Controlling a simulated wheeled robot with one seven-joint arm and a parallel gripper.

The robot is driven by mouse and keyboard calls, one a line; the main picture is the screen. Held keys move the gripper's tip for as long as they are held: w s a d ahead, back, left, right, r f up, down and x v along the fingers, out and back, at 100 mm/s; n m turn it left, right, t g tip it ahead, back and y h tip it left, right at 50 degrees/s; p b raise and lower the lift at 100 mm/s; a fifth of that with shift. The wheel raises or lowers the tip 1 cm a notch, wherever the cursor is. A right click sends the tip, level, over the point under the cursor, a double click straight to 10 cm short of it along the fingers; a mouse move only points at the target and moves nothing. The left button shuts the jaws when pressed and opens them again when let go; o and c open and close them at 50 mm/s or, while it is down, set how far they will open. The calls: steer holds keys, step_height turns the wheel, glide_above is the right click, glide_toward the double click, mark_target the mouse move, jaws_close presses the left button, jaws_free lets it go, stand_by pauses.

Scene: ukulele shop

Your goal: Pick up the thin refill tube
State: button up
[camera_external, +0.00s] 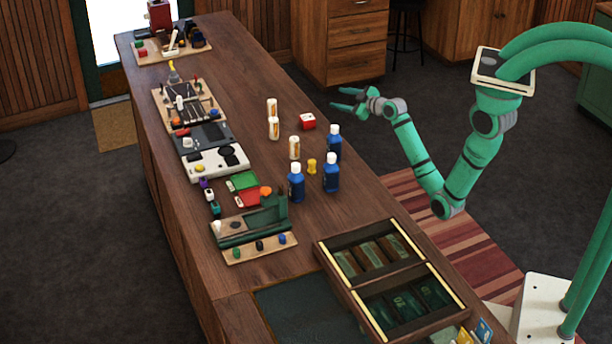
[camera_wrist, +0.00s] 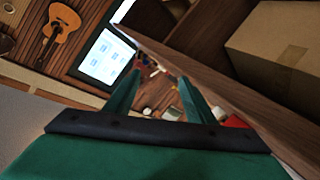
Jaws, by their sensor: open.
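Several slim white tubes with orange labels stand upright on the wooden counter in the external view: one at the back (camera_external: 272,106), one just in front of it (camera_external: 274,128) and one nearer the blue bottles (camera_external: 294,148). I cannot tell which of them, if any, is the thin refill tube. My gripper (camera_external: 336,97) is open and empty, right of the tubes by the counter's right edge. In the wrist view my gripper (camera_wrist: 160,77) has its two green fingers apart with nothing held; small objects beyond them are too small to identify.
Trays and tools line the counter's left side. A divided wooden drawer (camera_external: 385,270) is at the front. The counter's far middle (camera_external: 225,60) is clear.

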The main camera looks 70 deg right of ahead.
mark_target(264, 137)
step_height(264, 137, up, 4)
steer(key=w, duration=0.3)
steer(key=w+a+y, duration=0.2)
steer(key=a, duration=0.2)
steer(key=w+a+y, duration=0.1)
steer(key=a+y, duration=0.1)
steer(key=a, duration=0.3)
steer(key=w+a+n+y, duration=0.1)
steer(key=w+a+y, duration=0.1)
steer(key=a, duration=0.2)
steer(key=shift+w+a, duration=0.35)
steer(key=a+y, duration=0.1)
steer(key=a, duration=0.3)
steer(key=w+a+f+g+y, duration=0.1)
steer(key=a, duration=0.3)
steer(key=a+y, duration=0.1)
steer(key=a, duration=0.3)
steer(key=shift+w+a+f+n+g+y, duration=0.2)
steer(key=shift+w+a+n+g+y, duration=0.1)
steer(key=shift+y, duration=0.1)
steer(key=x, duration=0.4)
steer(key=shift+w+a, duration=0.1)
steer(key=shift+w, duration=0.05)
steer(key=shift+r+x, duration=0.1)
steer(key=shift+x, duration=1.4)
steer(key=shift+r+x, duration=0.15)
steer(key=shift+x, duration=1.4)
steer(key=c, duration=1.2)
